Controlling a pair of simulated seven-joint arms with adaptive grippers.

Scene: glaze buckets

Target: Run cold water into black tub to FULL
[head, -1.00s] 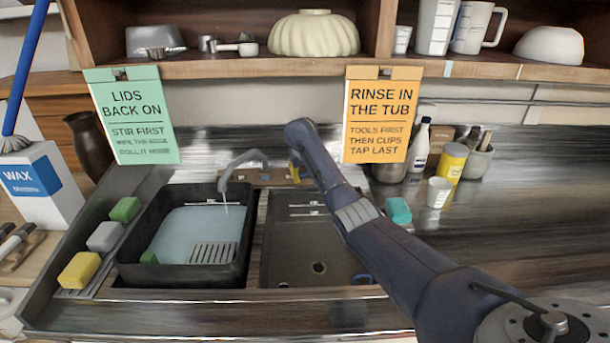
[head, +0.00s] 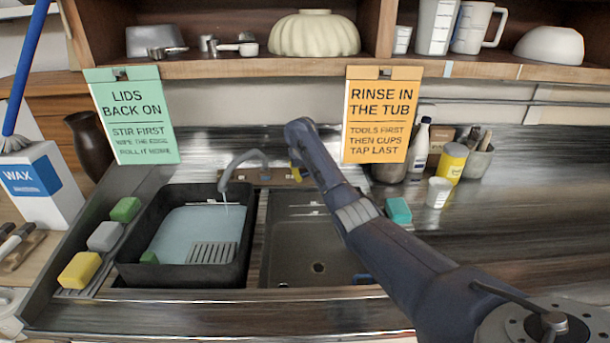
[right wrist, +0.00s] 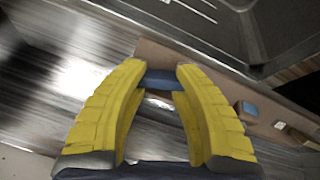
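The black tub (head: 135,273) sits in the left sink place in the head view. Pale blue water (head: 185,228) covers most of its bottom, below the rim. The curved metal tap (head: 243,158) runs a thin stream into it. My right gripper (head: 296,174) is at the wooden tap panel behind the basins, mostly hidden by my arm. In the right wrist view its yellow fingers (right wrist: 163,78) stand on both sides of a blue tap knob (right wrist: 162,84), seemingly touching it. A second blue knob (right wrist: 247,108) sits further along the panel. My left gripper is not in view.
A grey basin (head: 300,255) with a drain hole lies right of the tub, empty. Green, grey and yellow sponges (head: 80,270) line the left edge. A teal sponge (head: 398,210) and a white cup (head: 438,192) stand right. Two signs hang from the shelf (head: 230,68).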

